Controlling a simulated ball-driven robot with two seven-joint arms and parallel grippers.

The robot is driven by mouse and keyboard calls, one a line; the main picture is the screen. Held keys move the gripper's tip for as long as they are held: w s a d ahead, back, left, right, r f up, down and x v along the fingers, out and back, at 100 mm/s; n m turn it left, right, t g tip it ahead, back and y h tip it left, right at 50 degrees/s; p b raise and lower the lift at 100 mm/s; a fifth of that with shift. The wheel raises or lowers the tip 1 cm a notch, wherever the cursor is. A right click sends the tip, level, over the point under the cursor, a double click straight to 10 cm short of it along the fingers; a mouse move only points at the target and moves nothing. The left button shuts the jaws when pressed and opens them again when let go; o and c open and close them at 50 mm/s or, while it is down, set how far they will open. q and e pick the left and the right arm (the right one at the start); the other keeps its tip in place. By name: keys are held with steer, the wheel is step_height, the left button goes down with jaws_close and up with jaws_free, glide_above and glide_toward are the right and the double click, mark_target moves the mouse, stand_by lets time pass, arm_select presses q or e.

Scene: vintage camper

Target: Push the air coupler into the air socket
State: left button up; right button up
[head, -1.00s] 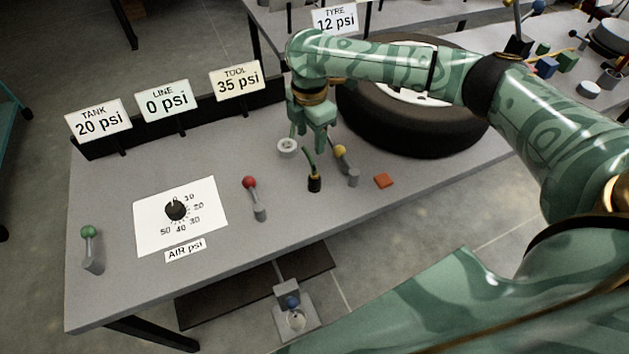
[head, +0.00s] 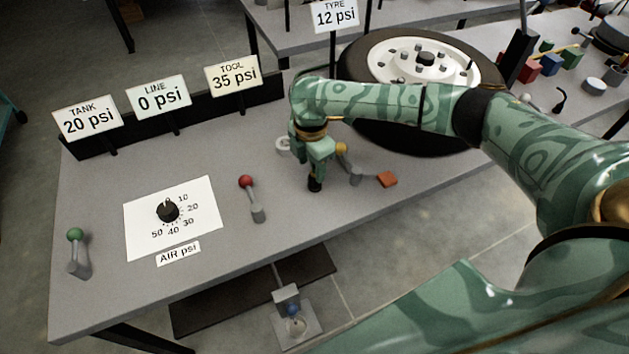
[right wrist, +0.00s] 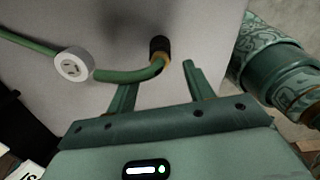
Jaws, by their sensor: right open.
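The air coupler (head: 315,185) is a small black cylinder standing on the bench, its upper part hidden by my right gripper in the head view. In the right wrist view the coupler (right wrist: 159,47) shows a brass collar and a green hose (right wrist: 135,74) bending left from it. My right gripper (head: 317,172) is open directly above it. Its fingers (right wrist: 158,80) lie either side of the hose end, with the hose crossing near the left finger.
A yellow-knobbed lever (head: 354,172) stands close right of the gripper, with an orange block (head: 387,179) beyond. A red-knobbed lever (head: 254,199) and the dial plate (head: 140,233) are left. The tyre (head: 410,140) is behind my right arm. LINE reads 0 psi (head: 158,98).

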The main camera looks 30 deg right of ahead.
steer(key=f+b, duration=0.2)
steer(key=f, duration=0.3)
steer(key=shift+d+f+b, duration=0.2)
steer(key=shift+d+b, duration=0.2)
steer(key=shift+r, duration=0.1)
steer(key=shift+s, duration=0.1)
steer(key=c, duration=1)
